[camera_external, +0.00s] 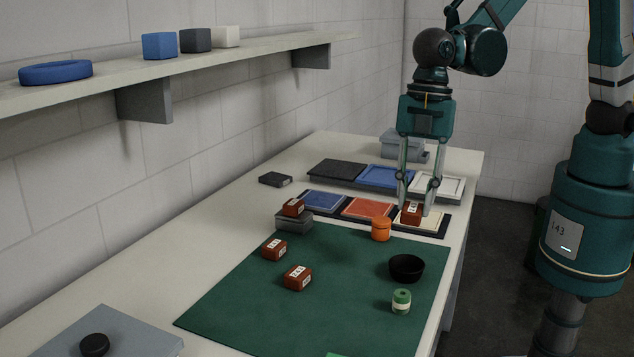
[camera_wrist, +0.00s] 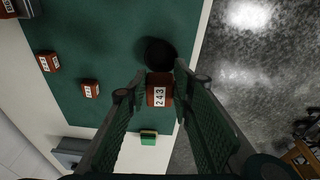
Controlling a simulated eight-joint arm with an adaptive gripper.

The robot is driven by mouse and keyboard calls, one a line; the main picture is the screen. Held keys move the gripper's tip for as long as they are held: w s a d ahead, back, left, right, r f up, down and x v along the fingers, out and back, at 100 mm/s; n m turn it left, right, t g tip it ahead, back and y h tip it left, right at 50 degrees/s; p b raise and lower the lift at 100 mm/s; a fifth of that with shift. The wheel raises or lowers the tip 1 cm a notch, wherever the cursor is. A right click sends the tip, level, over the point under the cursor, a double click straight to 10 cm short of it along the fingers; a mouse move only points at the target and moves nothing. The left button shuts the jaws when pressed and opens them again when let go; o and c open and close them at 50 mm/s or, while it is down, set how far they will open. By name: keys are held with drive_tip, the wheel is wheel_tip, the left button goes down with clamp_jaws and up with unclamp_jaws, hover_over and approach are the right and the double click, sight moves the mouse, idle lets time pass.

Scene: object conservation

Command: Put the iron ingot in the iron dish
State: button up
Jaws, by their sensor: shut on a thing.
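My gripper (camera_external: 414,211) is shut on a red-brown block-shaped ingot (camera_external: 411,216) with a white label. In the wrist view the label on this ingot (camera_wrist: 159,91) seems to read 243. In the external view it overlaps the cream dish (camera_external: 437,222) at the right of the front row; the wrist view shows it beside a black bowl (camera_wrist: 160,54), so it seems to be in the air. An orange dish (camera_external: 368,207) and a blue dish (camera_external: 323,201) stand in the same row. No dish is visibly marked as iron.
Similar red-brown blocks (camera_external: 297,278) (camera_external: 273,248) lie on the green mat (camera_external: 345,250); another (camera_external: 293,207) sits on a grey block (camera_external: 293,222). An orange jar (camera_external: 381,229), the black bowl (camera_external: 406,268) and a green-lidded jar (camera_external: 401,301) stand near the mat's right side.

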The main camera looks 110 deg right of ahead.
drive_tip(key=shift+s+d+r+m+t+y, duration=0.1)
drive_tip(key=shift+r+m+t+y, duration=0.25)
drive_tip(key=shift+r+y, duration=0.2)
hover_over(409, 266)
drive_tip(key=shift+f, duration=2.95)
drive_tip(key=shift+f, duration=0.15)
drive_tip(key=shift+f, duration=1.95)
drive_tip(key=shift+f+b, duration=0.6)
drive_tip(key=shift+b, duration=0.1)
drive_tip(key=o, duration=1.2)
drive_tip(key=shift+o, duration=0.2)
drive_tip(key=shift+r, duration=0.15)
